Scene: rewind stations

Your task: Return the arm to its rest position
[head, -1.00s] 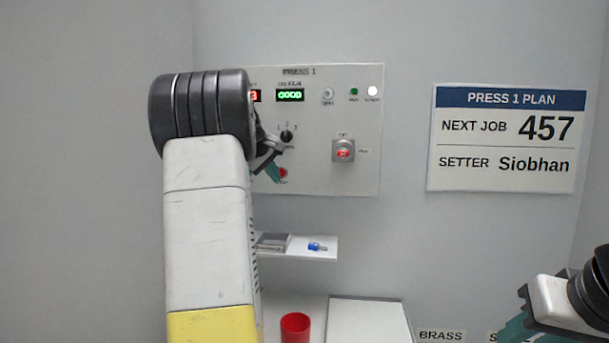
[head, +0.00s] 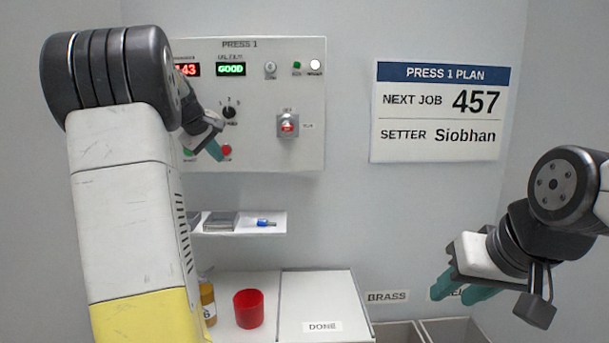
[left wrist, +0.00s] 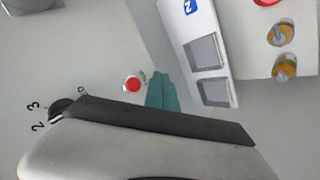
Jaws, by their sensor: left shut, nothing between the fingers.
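My left gripper (head: 215,148) is shut and empty in front of the lower left of the PRESS 1 panel (head: 310,110). Its teal fingertips show just left of a red button (head: 227,150); I cannot tell whether they touch the panel. The left wrist view shows the teal finger (left wrist: 161,93) beside the red button (left wrist: 132,83). My left arm hides the panel's left edge. My right gripper (head: 462,290) is at the lower right, its teal fingers apart and empty, in front of the bin labels.
A shelf (head: 262,222) with a blue item (head: 265,222) sits below the panel. Below are a red cup (head: 249,309), an amber bottle (head: 208,303), a DONE box (head: 318,290) and bins, one labelled BRASS (head: 388,297). The PRESS 1 PLAN sign (head: 440,112) hangs right.

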